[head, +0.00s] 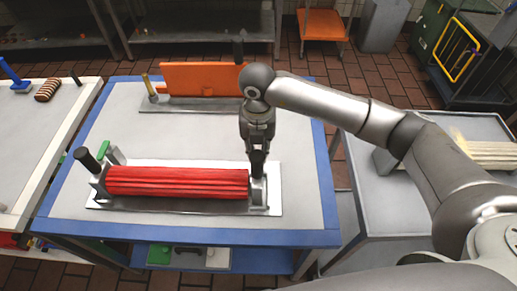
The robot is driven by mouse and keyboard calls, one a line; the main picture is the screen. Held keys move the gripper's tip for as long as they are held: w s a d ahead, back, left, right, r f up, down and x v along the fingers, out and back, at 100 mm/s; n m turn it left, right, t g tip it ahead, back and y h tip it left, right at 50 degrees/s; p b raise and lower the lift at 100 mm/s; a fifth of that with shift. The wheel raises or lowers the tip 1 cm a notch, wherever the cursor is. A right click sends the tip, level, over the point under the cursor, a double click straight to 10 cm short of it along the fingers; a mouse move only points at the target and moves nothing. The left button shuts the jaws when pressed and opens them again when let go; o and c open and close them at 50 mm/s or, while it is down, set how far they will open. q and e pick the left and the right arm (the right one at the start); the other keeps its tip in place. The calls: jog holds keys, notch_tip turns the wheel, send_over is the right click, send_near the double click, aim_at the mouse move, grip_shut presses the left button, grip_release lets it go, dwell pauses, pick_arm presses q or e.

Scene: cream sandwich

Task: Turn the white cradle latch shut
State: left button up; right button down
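A red ribbed roll (178,182) lies lengthwise in a low cradle with a pale base plate (274,200) on the blue-edged table. A small pale grey-white end piece (258,194) stands at the cradle's right end; it may be the white latch, but its position is too small to tell. My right gripper (257,170) points down right at this end piece, its fingertips close to or touching its top. Its fingers look close together, and a grip cannot be made out. My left gripper is not in view.
Behind the cradle, an orange block (200,79) sits on a second plate with a yellow-topped peg (148,85). A dark knob (87,160) and a green piece (107,153) stand at the cradle's left end. The table's middle is clear.

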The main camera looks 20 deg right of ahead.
dwell(0.3)
jog(key=c, duration=1.4)
grip_release()
jog(key=shift+o, duration=0.2)
jog(key=shift+r, duration=0.15)
notch_tip(320, 180, up, 12)
